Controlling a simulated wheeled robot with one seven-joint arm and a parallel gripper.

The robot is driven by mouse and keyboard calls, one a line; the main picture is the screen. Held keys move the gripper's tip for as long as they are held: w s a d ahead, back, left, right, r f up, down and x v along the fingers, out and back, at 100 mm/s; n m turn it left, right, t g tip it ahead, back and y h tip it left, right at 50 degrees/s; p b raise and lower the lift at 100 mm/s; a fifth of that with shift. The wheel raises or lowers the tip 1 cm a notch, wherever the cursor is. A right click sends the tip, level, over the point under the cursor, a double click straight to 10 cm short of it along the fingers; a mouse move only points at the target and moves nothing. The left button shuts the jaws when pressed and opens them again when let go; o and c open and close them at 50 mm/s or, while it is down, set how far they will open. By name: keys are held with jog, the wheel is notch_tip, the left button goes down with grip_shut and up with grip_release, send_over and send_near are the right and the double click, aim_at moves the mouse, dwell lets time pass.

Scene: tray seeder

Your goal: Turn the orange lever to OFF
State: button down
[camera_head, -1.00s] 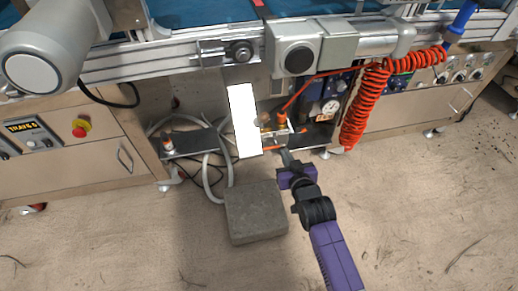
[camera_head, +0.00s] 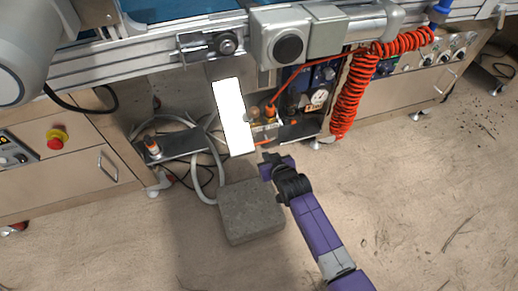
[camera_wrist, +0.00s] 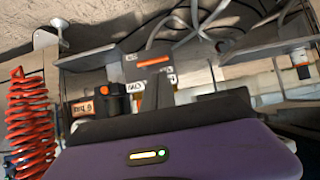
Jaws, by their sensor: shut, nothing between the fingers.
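The orange lever (camera_wrist: 153,62) shows in the wrist view as a short orange bar lying across a grey plate. Small white labels are around it; the one below it seems to read OFF. In the head view the lever (camera_head: 262,143) is a small orange strip low on the machine, right of the white panel. My gripper (camera_head: 267,159) is just below and in front of it in the head view. In the wrist view the dark fingers of my gripper (camera_wrist: 155,92) are together and empty, pointing at the plate just below the lever. I cannot tell whether they touch anything.
A grey stone block (camera_head: 250,210) is on the floor left of my arm. A white panel (camera_head: 233,117) hangs left of the lever. A red coiled hose (camera_head: 350,95) hangs to the right. Grey hoses (camera_wrist: 190,20) lie behind the plate. The floor at right is clear.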

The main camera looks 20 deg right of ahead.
jog(key=b+x, duration=0.6)
jog(key=x, duration=0.4)
jog(key=shift+w+f, duration=0.2)
jog(key=shift+w, duration=0.15)
jog(key=shift+s, duration=0.1)
